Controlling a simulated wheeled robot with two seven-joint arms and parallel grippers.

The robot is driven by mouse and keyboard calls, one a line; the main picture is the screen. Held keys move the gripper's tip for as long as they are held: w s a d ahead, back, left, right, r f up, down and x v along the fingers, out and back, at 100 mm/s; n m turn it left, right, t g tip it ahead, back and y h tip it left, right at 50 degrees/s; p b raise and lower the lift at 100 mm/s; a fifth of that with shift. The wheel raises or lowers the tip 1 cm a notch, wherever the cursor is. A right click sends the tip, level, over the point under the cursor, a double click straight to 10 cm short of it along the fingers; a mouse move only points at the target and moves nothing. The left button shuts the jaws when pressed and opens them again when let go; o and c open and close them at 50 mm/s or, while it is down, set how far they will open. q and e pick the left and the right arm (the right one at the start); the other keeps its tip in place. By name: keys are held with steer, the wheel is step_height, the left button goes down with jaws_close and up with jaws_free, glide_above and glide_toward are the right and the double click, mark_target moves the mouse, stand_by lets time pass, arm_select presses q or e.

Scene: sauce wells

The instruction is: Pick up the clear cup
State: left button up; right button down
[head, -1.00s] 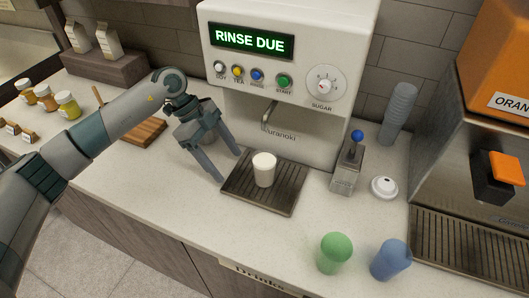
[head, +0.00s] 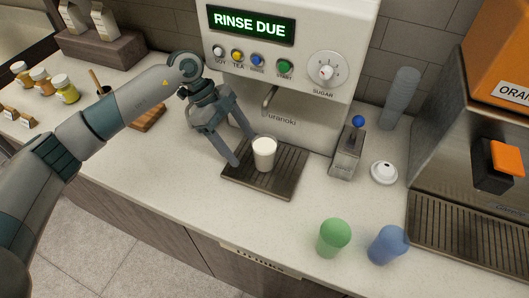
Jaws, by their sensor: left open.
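A whitish cup (head: 264,155), open at the top, stands upright on the dark drip tray (head: 285,185) under the machine's spout (head: 268,98). It looks like the clear cup, though it reads as pale rather than see-through. My left gripper (head: 244,150) is open and empty, its fingers angled down just left of the cup. The near fingertip is over the tray's left edge; the far one is close to the cup's upper left side. I cannot tell if it touches. A green cup (head: 333,238) and a blue cup (head: 387,245) stand at the counter's front right. My right gripper is out of view.
The drinks machine (head: 290,60) shows "RINSE DUE" and rises behind the tray. A metal dispenser with a blue knob (head: 346,155), a white lid (head: 384,172) and stacked cups (head: 400,98) are to the right. An orange machine (head: 480,120) stands far right.

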mark_target(256, 148)
arm_select(q)
steer(key=d, duration=0.1)
steer(key=s+d+p, duration=0.1)
steer(key=d, duration=0.1)
steer(key=shift+s+d+r, duration=0.1)
steer(key=shift+s+d, duration=0.15)
steer(key=shift+d, duration=0.15)
steer(key=shift+s+d, duration=0.15)
steer(key=shift+d, duration=0.15)
steer(key=shift+s+d+p, duration=0.25)
steer(key=shift+d+p, duration=0.3)
steer(key=shift+s+d+p, duration=0.25)
steer(key=shift+d, duration=0.25)
steer(key=shift+s+d+p, duration=0.2)
steer(key=shift+d, duration=0.3)
steer(key=shift+x, duration=1.15)
steer(key=shift+f, duration=0.35)
